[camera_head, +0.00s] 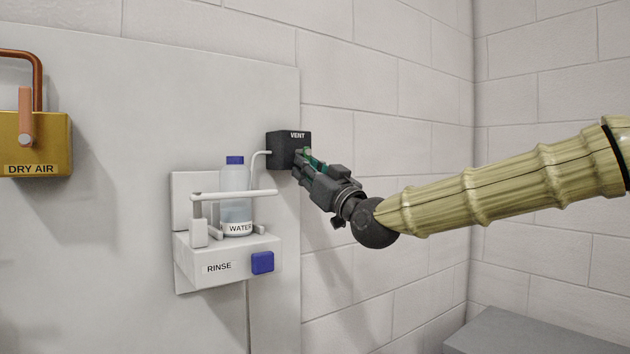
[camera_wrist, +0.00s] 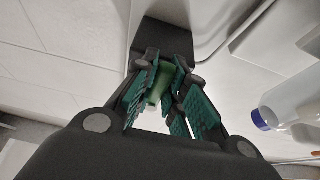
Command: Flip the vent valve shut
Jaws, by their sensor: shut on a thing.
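The vent valve is a small black box (camera_head: 288,149) labelled VENT, fixed at the right edge of the pale wall panel. In the wrist view the dark box (camera_wrist: 165,36) shows just past the fingers. My gripper (camera_head: 303,160) is at the box's front right side. In the wrist view its green-padded fingers (camera_wrist: 162,92) are closed around a small green lever (camera_wrist: 158,86) of the valve. The fingers hide much of the lever, so its exact angle cannot be told.
Left of the valve a white RINSE unit (camera_head: 219,267) holds a blue-capped WATER bottle (camera_head: 236,205) behind a white bar (camera_head: 240,193). A thin pale tube runs to the valve box. A yellow DRY AIR box (camera_head: 50,150) is far left. A grey block (camera_head: 530,335) lies lower right.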

